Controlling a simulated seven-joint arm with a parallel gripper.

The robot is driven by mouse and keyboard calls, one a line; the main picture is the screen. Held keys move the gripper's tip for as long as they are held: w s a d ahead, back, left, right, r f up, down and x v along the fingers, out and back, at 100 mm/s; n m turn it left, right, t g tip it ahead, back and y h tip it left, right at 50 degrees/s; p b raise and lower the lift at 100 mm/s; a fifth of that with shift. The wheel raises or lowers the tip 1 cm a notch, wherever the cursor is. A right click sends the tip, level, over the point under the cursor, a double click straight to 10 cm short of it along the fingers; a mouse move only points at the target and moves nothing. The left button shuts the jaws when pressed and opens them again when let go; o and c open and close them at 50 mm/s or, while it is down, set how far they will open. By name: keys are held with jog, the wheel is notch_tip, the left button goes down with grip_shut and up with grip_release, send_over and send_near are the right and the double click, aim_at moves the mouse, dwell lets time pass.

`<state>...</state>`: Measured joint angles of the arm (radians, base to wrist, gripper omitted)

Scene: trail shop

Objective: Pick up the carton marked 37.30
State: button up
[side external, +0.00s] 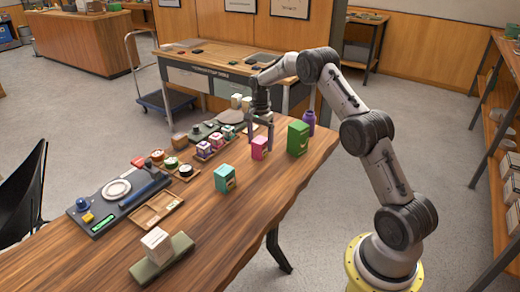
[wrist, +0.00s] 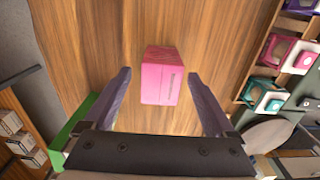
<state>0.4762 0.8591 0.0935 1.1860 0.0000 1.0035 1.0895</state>
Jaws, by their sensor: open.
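A pink carton (side external: 260,149) stands on the wooden table under my gripper (side external: 260,138). In the wrist view the pink carton (wrist: 162,78) sits between my open fingers (wrist: 158,76), with a gap to each side. No finger appears to touch it. A larger green carton (side external: 298,138) stands just right of it; its edge shows in the wrist view (wrist: 76,127). A teal carton (side external: 225,178) stands to the left and nearer the camera. A white carton (side external: 156,244) sits on a grey-green base (side external: 180,250) near the front. I cannot read 37.30 on any carton.
A purple bottle (side external: 309,122) stands behind the green carton. Small patterned boxes (side external: 204,149), tins (side external: 171,163), a wooden tray (side external: 158,208) and a dark board (side external: 98,217) line the table's left side. Bare wood (side external: 262,186) lies in front of the pink carton.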

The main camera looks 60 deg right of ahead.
aim_at(260, 149)
jog(key=shift+f, duration=1.8)
grip_shut()
